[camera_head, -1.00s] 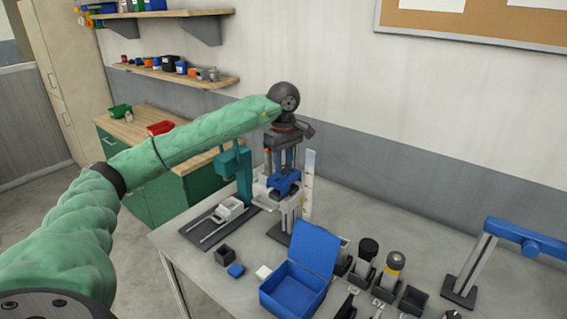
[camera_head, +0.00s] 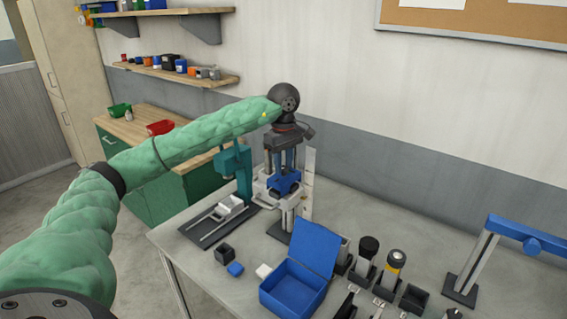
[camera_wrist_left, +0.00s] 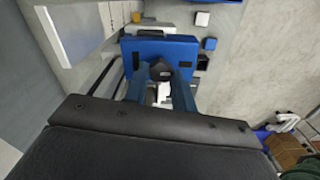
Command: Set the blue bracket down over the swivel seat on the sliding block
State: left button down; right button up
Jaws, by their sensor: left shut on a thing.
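The blue bracket (camera_head: 286,184) is held below my left gripper (camera_head: 284,168), by the pale upright stand on the table. In the left wrist view the bracket (camera_wrist_left: 160,48) is a wide blue slab with dark patches, and the blue fingers of the left gripper (camera_wrist_left: 157,82) are shut on it. The white sliding block (camera_head: 268,190) seems to be the pale part on the stand, close below and left of the bracket. The swivel seat is not clearly seen; the bracket and fingers hide that spot. I cannot tell whether bracket and block touch. My right gripper is out of view.
A pale upright plate (camera_head: 308,185) stands right beside the bracket. A teal press (camera_head: 243,170) and a railed dark base (camera_head: 212,232) are at left. An open blue box (camera_head: 293,288), small cubes and dark holders stand in front. Table at back right is clear.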

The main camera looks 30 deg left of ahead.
pick_arm(q)
jog(key=shift+f+b, duration=0.4)
jog(key=shift+f, duration=0.1)
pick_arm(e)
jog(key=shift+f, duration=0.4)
pick_arm(q)
jog(key=c, duration=1.1)
grip_release()
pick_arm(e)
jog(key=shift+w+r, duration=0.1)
pick_arm(q)
notch_tip(320, 180, up, 6)
jog(key=shift+b, duration=1.25)
jog(key=shift+r, duration=0.9)
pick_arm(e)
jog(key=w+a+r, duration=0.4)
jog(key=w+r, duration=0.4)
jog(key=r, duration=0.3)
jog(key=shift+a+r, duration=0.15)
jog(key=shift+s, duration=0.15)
